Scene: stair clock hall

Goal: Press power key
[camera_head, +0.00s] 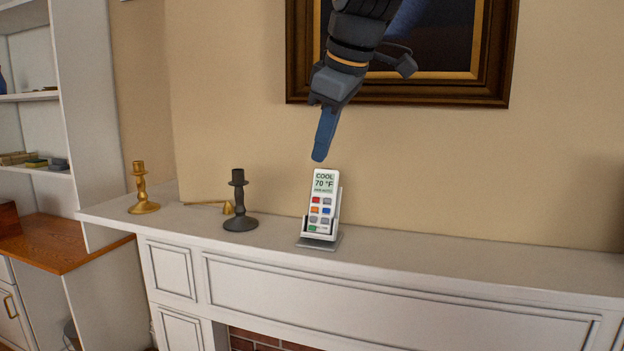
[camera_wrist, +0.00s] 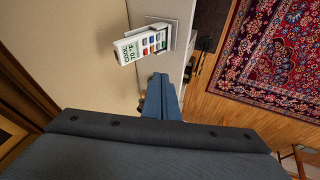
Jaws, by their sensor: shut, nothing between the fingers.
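A white remote control (camera_head: 322,203) stands upright in a small holder (camera_head: 334,228) on the mantel. Its screen reads "COOL 70 °F", and below it are several coloured keys, including red, orange and blue ones; I cannot read which is the power key. The remote also shows at the top of the wrist view (camera_wrist: 140,45). My gripper (camera_head: 319,157) is shut and empty, pointing down just above the top of the remote, apart from it in the head view. Its blue fingers show in the wrist view (camera_wrist: 161,85), below the remote in the picture.
A dark candlestick (camera_head: 238,205) and a brass candlestick (camera_head: 141,190) stand left of the remote, with a brass snuffer (camera_head: 228,207) between them. The white mantel (camera_head: 470,262) is clear to the right. A framed picture (camera_head: 493,88) hangs behind my arm.

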